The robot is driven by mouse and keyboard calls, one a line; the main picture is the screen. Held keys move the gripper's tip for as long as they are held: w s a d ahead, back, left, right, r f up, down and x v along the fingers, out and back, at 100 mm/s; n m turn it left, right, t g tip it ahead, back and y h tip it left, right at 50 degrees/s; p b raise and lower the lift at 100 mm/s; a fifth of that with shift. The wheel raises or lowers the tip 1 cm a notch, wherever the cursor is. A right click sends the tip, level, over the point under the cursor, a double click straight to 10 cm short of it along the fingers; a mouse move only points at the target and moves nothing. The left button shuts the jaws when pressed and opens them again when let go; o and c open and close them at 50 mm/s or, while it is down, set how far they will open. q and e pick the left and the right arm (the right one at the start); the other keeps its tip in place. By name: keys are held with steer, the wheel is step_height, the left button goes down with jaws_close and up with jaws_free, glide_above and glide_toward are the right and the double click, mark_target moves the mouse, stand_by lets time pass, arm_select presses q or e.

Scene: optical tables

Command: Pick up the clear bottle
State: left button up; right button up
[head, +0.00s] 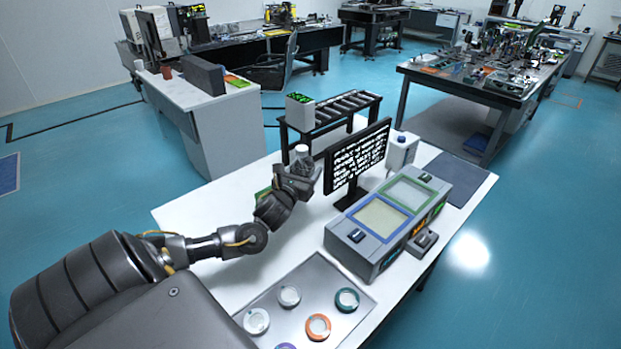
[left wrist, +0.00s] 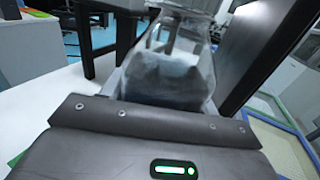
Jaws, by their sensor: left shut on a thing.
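My left gripper (head: 298,181) is over the far part of the white table, left of the monitor. It is shut on the clear bottle (head: 302,152), whose white top shows above the fingers in the head view. In the left wrist view the clear bottle (left wrist: 172,68) stands up beyond the gripper's grey edge, see-through with a darker lower part. Its lower end is hidden by the gripper, so I cannot tell if it touches the table. My right gripper is not in view.
The monitor (head: 357,160) stands close to the right of my left gripper. A device with two framed panels (head: 380,216) is right of it. A tray (head: 262,301) with several round lids lies in front. A roller stand (head: 345,108) is behind. White table surface (head: 200,212) is clear at left.

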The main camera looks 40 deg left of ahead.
mark_target(295, 170)
arm_select(q)
steer(key=s+r, duration=0.1)
steer(key=s, duration=0.1)
steer(key=s+d+r+b, duration=0.1)
steer(key=s, duration=0.2)
steer(key=s+d+r, duration=0.1)
steer(key=s, duration=0.2)
steer(key=shift+s+d+r, duration=0.15)
steer(key=shift+r, duration=0.2)
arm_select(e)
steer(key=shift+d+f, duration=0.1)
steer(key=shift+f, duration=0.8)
